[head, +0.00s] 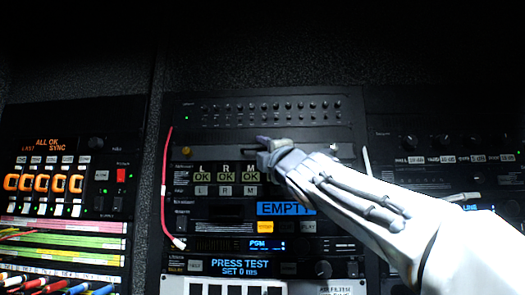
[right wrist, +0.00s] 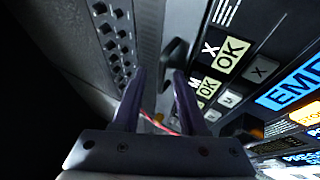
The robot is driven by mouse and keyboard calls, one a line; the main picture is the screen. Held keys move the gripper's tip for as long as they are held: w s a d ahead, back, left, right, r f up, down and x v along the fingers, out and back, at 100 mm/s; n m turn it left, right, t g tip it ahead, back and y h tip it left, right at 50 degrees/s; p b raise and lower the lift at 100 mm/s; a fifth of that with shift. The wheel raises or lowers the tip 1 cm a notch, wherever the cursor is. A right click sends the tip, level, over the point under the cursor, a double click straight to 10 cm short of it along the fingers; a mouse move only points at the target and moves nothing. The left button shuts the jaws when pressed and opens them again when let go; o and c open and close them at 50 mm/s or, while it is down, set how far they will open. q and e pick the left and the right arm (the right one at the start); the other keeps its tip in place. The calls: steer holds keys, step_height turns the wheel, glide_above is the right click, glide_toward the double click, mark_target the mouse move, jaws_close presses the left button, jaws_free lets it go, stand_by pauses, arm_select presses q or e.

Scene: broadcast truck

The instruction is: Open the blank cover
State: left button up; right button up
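The blank cover (head: 222,142) appears to be the plain dark strip in the middle rack, below a panel with rows of knobs. A dark raised handle (right wrist: 175,62) stands out from this strip in the right wrist view. My right gripper (head: 263,143) is in front of the strip in the head view and hides part of it. In the right wrist view its two fingers (right wrist: 160,88) are apart, with the handle just beyond the fingertips. I cannot tell whether they touch it. The cover looks closed. My left gripper is not in view.
Below the strip is a panel with lit OK tiles (head: 202,177) and a blue EMPTY display (head: 285,209). A red cable (head: 164,190) hangs at the rack's left side. A left rack (head: 75,150) holds orange-lit modules and coloured cables. Dark open space lies above the racks.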

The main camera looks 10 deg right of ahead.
steer(key=shift+f, duration=0.1)
steer(key=shift+s+f+b, duration=0.2)
steer(key=shift+s+b, duration=0.1)
steer(key=shift+s, duration=0.05)
steer(key=b+v, duration=0.3)
steer(key=v, duration=0.6)
steer(key=shift+s, duration=0.35)
steer(key=shift+d, duration=0.15)
